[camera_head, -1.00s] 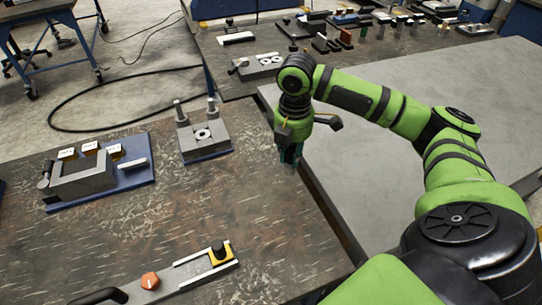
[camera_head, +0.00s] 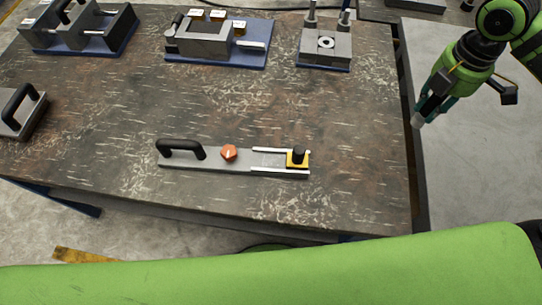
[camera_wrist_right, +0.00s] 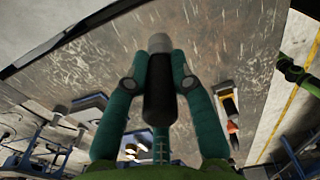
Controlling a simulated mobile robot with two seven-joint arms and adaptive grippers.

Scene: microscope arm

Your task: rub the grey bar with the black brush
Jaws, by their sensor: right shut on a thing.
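My right gripper (camera_head: 434,100) is at the right in the head view, near the table's right edge. In the right wrist view, its teal fingers (camera_wrist_right: 158,85) are shut on the black brush (camera_wrist_right: 159,95), a dark cylinder with a pale grey tip. In the head view the tip (camera_head: 417,120) shows below the fingers; the rest is mostly hidden. The grey bar (camera_head: 232,164) lies flat near the table's front edge, left of and apart from the brush. It carries a black handle, an orange knob and a yellow block with a black knob. My left gripper is not in view.
A blue-based fixture with labelled blocks (camera_head: 205,48), a grey block with two posts (camera_head: 326,46) and another dark fixture (camera_head: 85,35) stand along the back. A handled grey block (camera_head: 20,112) is at the left. The table's middle (camera_head: 280,105) is clear.

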